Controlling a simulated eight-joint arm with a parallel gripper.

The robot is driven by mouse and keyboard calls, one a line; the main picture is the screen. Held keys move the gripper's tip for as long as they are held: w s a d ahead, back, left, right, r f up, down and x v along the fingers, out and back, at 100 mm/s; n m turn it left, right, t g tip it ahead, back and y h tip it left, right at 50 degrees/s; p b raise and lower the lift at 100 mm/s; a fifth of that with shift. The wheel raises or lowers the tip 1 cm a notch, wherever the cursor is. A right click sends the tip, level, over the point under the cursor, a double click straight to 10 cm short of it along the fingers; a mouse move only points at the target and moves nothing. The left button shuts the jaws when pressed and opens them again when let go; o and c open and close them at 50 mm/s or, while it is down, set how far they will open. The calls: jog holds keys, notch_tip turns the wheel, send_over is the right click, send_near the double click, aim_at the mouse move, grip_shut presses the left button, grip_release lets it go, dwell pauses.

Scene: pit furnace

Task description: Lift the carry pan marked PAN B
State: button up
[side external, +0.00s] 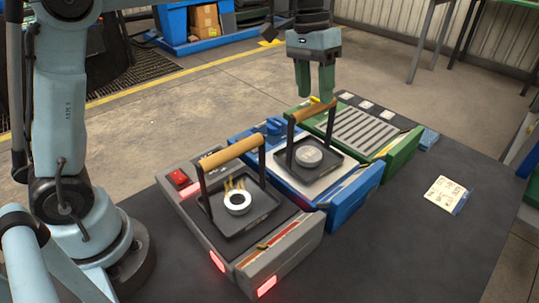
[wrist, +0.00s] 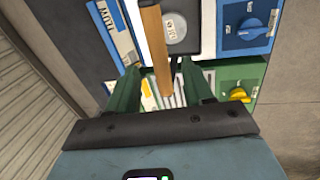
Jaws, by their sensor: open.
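Two dark carry pans with wooden bar handles show in the side view. One pan (side external: 262,207) rests on the grey unit and holds a white ring; its handle (side external: 232,152) stands up. The other pan (side external: 331,166) rests on the blue unit and holds a round grey disc (side external: 309,155). I cannot read PAN B on either pan. My gripper (side external: 315,95) is open, pointing down at the blue-unit pan's upright handle (side external: 313,110). In the wrist view this handle (wrist: 152,40) runs between the open green fingers, nearer the middle; contact is not visible.
The grey unit (side external: 293,243) has glowing red lights. The blue unit (side external: 353,197) and the green slatted unit (side external: 403,152) stand beside it on the dark table (side external: 400,250). A paper card (side external: 445,194) lies at right. The table's front right is clear.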

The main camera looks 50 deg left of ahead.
aim_at(315, 110)
jog(key=shift+s+d+f, duration=0.1)
jog(key=shift+d+f, duration=0.15)
jog(key=shift+f, duration=1)
jog(key=shift+d+f, duration=0.25)
jog(key=shift+f, duration=1)
grip_shut()
